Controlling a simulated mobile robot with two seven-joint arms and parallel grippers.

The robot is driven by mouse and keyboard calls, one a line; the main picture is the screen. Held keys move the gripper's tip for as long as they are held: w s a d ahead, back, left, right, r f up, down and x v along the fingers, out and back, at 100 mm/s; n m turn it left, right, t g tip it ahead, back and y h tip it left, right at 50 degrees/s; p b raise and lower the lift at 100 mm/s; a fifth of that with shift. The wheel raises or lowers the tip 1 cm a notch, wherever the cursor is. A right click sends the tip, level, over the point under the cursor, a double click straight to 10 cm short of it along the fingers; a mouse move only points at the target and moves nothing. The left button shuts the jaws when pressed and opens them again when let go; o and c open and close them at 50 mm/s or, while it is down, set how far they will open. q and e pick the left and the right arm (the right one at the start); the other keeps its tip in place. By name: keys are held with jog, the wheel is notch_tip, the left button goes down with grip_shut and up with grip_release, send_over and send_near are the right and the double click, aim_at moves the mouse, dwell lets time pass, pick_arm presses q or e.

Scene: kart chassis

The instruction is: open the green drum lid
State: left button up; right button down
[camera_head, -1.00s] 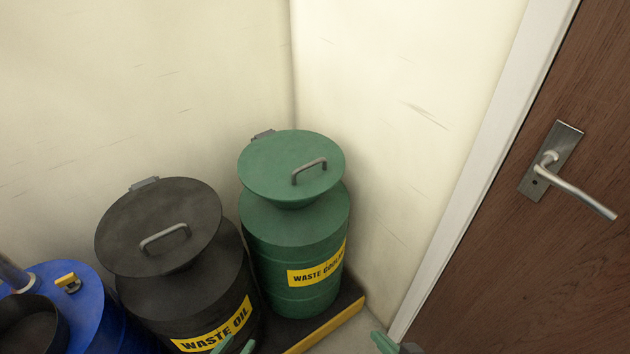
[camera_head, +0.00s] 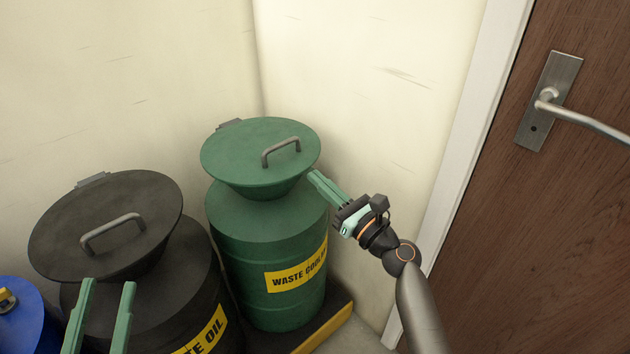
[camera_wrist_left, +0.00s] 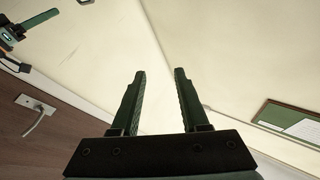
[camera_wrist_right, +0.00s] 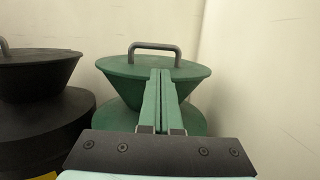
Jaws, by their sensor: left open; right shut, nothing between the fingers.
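The green drum (camera_head: 265,235) with the yellow "WASTE COOLANT" label stands in the corner. Its round green lid (camera_head: 235,160) is down on the drum, with a grey handle (camera_head: 281,148) on top and a hinge at the back. My right gripper (camera_head: 314,177) is shut and empty, its fingertips close to the lid's right rim; contact cannot be told. In the right wrist view the lid (camera_wrist_right: 120,70) and handle (camera_wrist_right: 155,48) lie just beyond the shut fingers. My left gripper (camera_head: 106,284) is open and empty in front of the black drum.
The black "WASTE OIL" drum (camera_head: 185,285) with its closed lid (camera_head: 75,240) stands left of the green one. A blue drum (camera_head: 25,320) is at the far left. Walls close in behind. A brown door (camera_head: 550,240) with a lever handle is at the right. The drums stand on a yellow-edged pallet (camera_head: 325,330).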

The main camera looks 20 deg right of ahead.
aim_at(295, 166)
jog(key=x, duration=0.7)
jog(key=shift+b, duration=0.35)
pick_arm(q)
jog(key=shift+s+d+r+m+t+h, duration=0.1)
jog(key=shift+s+r+m+t+h, duration=0.2)
jog(key=shift+r, duration=0.4)
jog(key=shift+s+d+r+m+t+h, duration=0.1)
jog(key=shift+s+r+m+h, duration=0.3)
jog(key=shift+r, duration=0.3)
jog(key=shift+s+r+m+t+h, duration=0.2)
jog(key=shift+s+r+h, duration=0.15)
jog(key=shift+r+h, duration=0.25)
pick_arm(e)
jog(key=shift+w+a, duration=0.2)
jog(key=shift+w, duration=0.3)
pick_arm(q)
jog(key=shift+r, duration=0.1)
pick_arm(e)
jog(key=shift+r, duration=0.1)
